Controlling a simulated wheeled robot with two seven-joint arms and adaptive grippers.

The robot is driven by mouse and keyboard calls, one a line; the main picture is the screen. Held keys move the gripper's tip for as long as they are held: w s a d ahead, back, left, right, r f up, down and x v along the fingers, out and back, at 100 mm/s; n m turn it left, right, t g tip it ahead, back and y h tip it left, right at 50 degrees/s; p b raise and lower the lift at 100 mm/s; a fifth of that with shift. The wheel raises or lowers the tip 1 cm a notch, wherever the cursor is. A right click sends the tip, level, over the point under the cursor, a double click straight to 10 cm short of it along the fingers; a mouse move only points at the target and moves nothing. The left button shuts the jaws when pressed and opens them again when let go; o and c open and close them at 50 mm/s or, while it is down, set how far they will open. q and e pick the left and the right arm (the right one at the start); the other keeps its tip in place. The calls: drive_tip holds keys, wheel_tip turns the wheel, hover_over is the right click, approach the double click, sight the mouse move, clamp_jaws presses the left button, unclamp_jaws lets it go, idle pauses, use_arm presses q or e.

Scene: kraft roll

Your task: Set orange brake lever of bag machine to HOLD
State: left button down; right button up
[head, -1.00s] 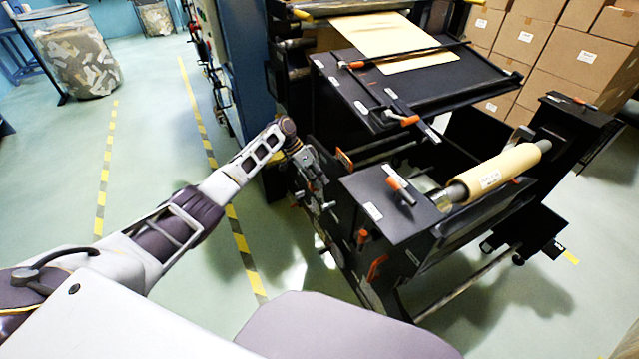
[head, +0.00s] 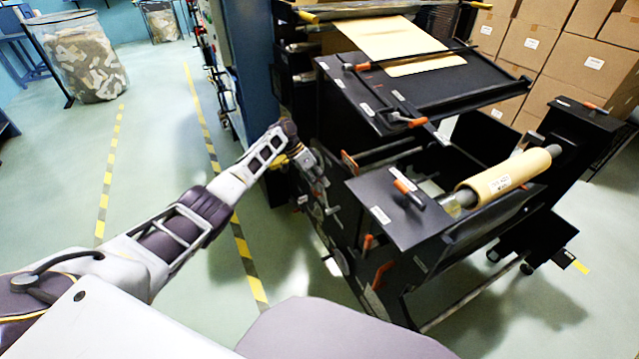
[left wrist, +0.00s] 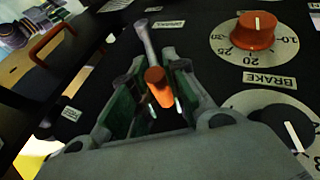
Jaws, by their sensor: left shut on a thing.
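The orange brake lever (left wrist: 158,88) shows in the left wrist view, with a grey arm running up from its orange grip. My left gripper (left wrist: 152,105) has its green-padded fingers on both sides of the orange grip and is shut on it. In the head view my left gripper (head: 318,180) reaches the near left side of the black bag machine (head: 385,205). The lever is hidden there behind the gripper. A small white label (left wrist: 70,113) lies left of the fingers, too small to read surely. My right gripper is out of view.
An orange dial knob (left wrist: 255,31) with a number scale and a BRAKE plate (left wrist: 269,79) sits right of the lever. A black knob (left wrist: 285,128) is below it. A kraft roll (head: 500,180) lies in the machine.

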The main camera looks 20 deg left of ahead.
use_arm(q)
drive_tip(key=shift+w+a, duration=0.1)
drive_tip(key=c, duration=1.3)
unclamp_jaws()
drive_tip(key=shift+w, duration=0.1)
drive_tip(key=shift+v, duration=6)
drive_tip(key=shift+a, duration=0.1)
